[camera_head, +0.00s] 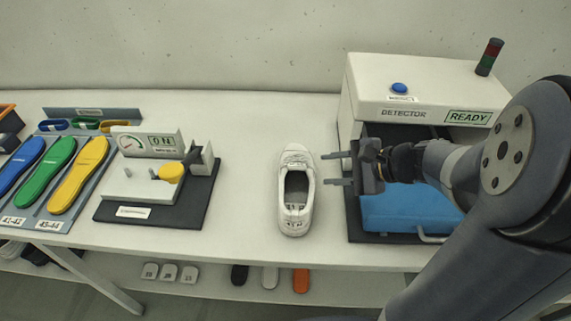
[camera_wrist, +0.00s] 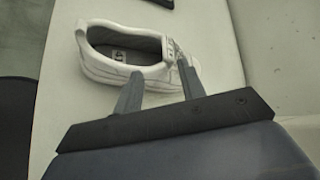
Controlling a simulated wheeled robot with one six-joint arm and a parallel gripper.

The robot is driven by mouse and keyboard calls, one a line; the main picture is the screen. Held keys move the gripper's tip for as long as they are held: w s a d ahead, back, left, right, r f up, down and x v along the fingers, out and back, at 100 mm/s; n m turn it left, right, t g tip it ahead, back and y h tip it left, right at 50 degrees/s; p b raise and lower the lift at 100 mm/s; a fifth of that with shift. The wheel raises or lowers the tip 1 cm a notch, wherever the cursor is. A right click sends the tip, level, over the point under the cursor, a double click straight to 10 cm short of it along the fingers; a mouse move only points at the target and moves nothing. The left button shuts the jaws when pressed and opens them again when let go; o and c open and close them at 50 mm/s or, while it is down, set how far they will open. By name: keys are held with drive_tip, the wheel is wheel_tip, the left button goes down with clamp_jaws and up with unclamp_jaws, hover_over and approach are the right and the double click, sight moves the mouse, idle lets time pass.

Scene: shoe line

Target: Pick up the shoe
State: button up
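A white low shoe (camera_head: 295,216) lies sole down on the white table, its opening facing up and its heel toward the front edge. My gripper (camera_head: 330,169) is just right of the shoe in the head view, its two dark fingers spread and pointing left at it. Nothing is between the fingers there, and a small gap seems to separate them from the shoe. In the wrist view the shoe (camera_wrist: 97,70) lies beyond the open fingertips (camera_wrist: 160,82), which overlap its near side. Whether they touch it cannot be told from that view.
The detector (camera_head: 425,90) with a blue tray (camera_head: 405,210) stands right of the shoe, close under my arm. A gauge device (camera_head: 150,188) on a dark base and coloured insoles (camera_head: 80,175) stand to the left. The table between device and shoe is clear.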

sight(300, 166)
drive_tip(key=x, duration=0.5)
drive_tip(key=shift+w+r, duration=0.1)
drive_tip(key=shift+w, duration=0.35)
drive_tip(key=shift+w+p+x, duration=0.15)
drive_tip(key=shift+p+x, duration=0.15)
drive_tip(key=shift+x, duration=1.15)
drive_tip(key=shift+w+p+x, duration=0.15)
drive_tip(key=shift+p+x, duration=0.1)
drive_tip(key=shift+x, duration=1.25)
drive_tip(key=shift+d+r, duration=0.1)
drive_tip(key=shift+d, duration=0.1)
drive_tip(key=shift+c, duration=0.4)
clamp_jaws()
